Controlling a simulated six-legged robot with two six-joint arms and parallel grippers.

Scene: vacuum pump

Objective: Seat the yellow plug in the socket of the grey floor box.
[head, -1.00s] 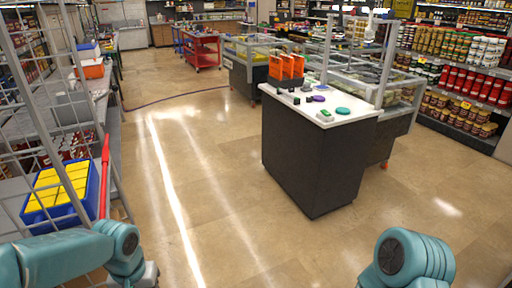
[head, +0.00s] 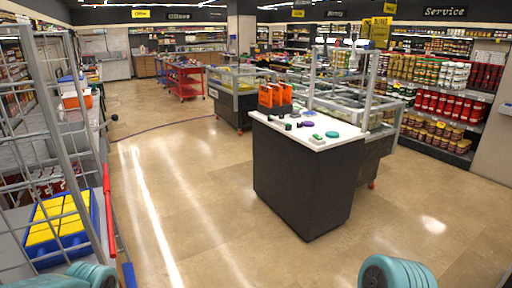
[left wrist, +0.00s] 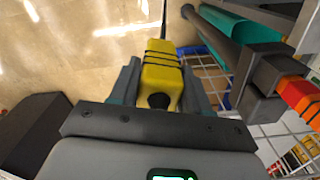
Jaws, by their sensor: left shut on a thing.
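The yellow plug (left wrist: 162,78) with dark bands shows in the left wrist view. My left gripper (left wrist: 161,62) is shut on it, with one finger on each side. A thin dark line runs from its far end toward the top of the picture. In the head view only a part of my left arm shows at the bottom left, and its gripper is out of the picture. My right gripper is not in view. I cannot make out the grey floor box or its socket in either current view.
A dark counter with a white top (head: 345,131) stands right of centre, holding orange holders (head: 270,98). A blue crate with yellow blocks (head: 88,236), a red pole (head: 108,205) and a wire rack (head: 62,110) are at left. A dark cable (head: 165,128) crosses the floor. The middle floor (head: 190,190) is clear.

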